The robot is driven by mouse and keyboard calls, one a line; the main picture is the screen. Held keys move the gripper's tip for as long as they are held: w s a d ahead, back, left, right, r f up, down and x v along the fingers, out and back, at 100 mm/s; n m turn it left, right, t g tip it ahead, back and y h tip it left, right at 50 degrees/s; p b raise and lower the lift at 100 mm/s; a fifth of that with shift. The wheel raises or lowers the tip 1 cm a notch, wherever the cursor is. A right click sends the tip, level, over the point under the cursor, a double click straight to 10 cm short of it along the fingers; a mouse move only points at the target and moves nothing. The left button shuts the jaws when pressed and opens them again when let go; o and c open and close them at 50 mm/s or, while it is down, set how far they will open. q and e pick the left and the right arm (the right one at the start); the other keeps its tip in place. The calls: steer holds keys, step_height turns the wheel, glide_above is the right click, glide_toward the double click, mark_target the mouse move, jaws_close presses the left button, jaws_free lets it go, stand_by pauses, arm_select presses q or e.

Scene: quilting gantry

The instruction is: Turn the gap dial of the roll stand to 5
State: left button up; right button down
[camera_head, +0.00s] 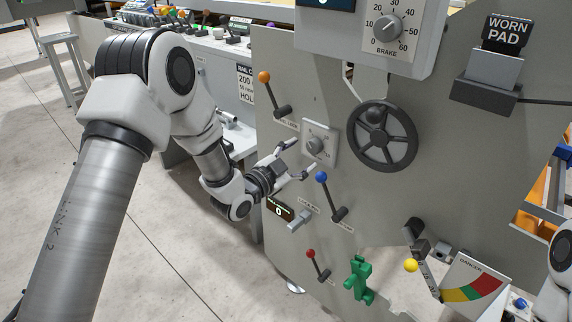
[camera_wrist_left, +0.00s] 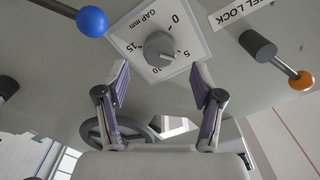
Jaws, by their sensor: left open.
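The gap dial (camera_head: 315,146) is a grey round knob on a white square plate on the grey side panel. In the left wrist view the knob (camera_wrist_left: 160,46) sits on its plate, marked "GAP mm" with 0, 5, 10 and 15. I cannot tell surely which number its pointer faces. My left gripper (camera_head: 302,157) is open and empty, just in front of the dial. In the left wrist view its two fingers (camera_wrist_left: 160,76) are spread on either side below the knob, apart from it. My right gripper is not in view.
An orange-ball lever (camera_head: 264,77) is above left of the dial; a blue-ball lever (camera_head: 322,177) is just below it. A dark handwheel (camera_head: 382,136) is to the right. A red-ball lever (camera_head: 311,254) and green handle (camera_head: 361,279) are lower. Bare panel lies between these controls.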

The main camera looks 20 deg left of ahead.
arm_select(q)
steer(key=v, duration=0.7)
steer(key=shift+s, duration=0.15)
steer(key=s+d+f+n+g+y, duration=0.1)
steer(key=s+f+g, duration=0.3)
steer(key=s+f, duration=0.45)
steer(key=s+d+f+n+g+y, duration=0.1)
steer(key=s+f+n+g, duration=0.15)
steer(key=s+f, duration=0.65)
steer(key=s+d+f+n+g+y, duration=0.15)
steer(key=s+f+g, duration=0.3)
steer(key=f, duration=0.95)
steer(key=s+a+f+n+g+y, duration=0.1)
steer(key=s+a+n+g, duration=0.15)
steer(key=s, duration=0.35)
steer(key=s+a+f+n+g+y, duration=0.2)
steer(key=s+n+g, duration=0.1)
steer(key=s, duration=0.3)
step_height(320, 180, up, 20)
steer(key=p, duration=1.9)
steer(key=shift+s+d+f+n, duration=0.15)
steer(key=shift+d+f+n, duration=0.05)
steer(key=shift+n, duration=0.25)
